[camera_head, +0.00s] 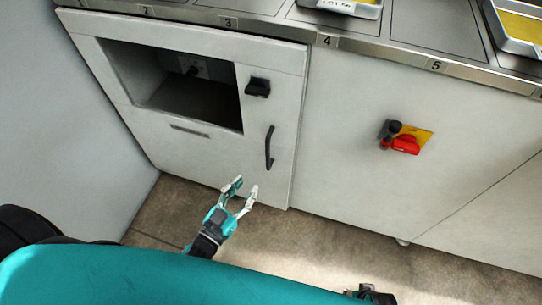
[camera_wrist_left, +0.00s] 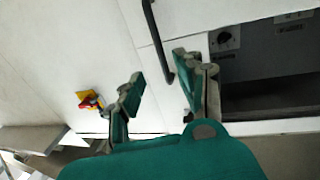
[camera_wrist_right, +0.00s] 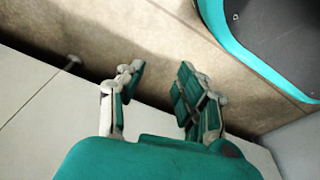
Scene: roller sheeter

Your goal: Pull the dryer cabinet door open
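The dryer cabinet door (camera_head: 200,150) is a pale panel at the left of the head view, with a dark rectangular opening in its upper part. It looks shut. Its black vertical handle (camera_head: 269,147) is near its right edge. My left gripper (camera_head: 243,188) is open and empty, below and left of the handle in the head view. In the left wrist view the handle (camera_wrist_left: 157,38) runs down toward the gap between the open fingers (camera_wrist_left: 158,75); I see no grip on it. My right gripper (camera_wrist_right: 160,72) is open and empty, above the floor; only a bit of it shows in the head view.
A black latch (camera_head: 257,87) sits above the handle. A red rotary switch on a yellow plate (camera_head: 405,142) is on the panel to the right. A steel counter (camera_head: 370,52) with trays (camera_head: 522,25) runs above. A grey wall (camera_head: 60,130) stands left. Brown floor (camera_head: 300,232) is clear.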

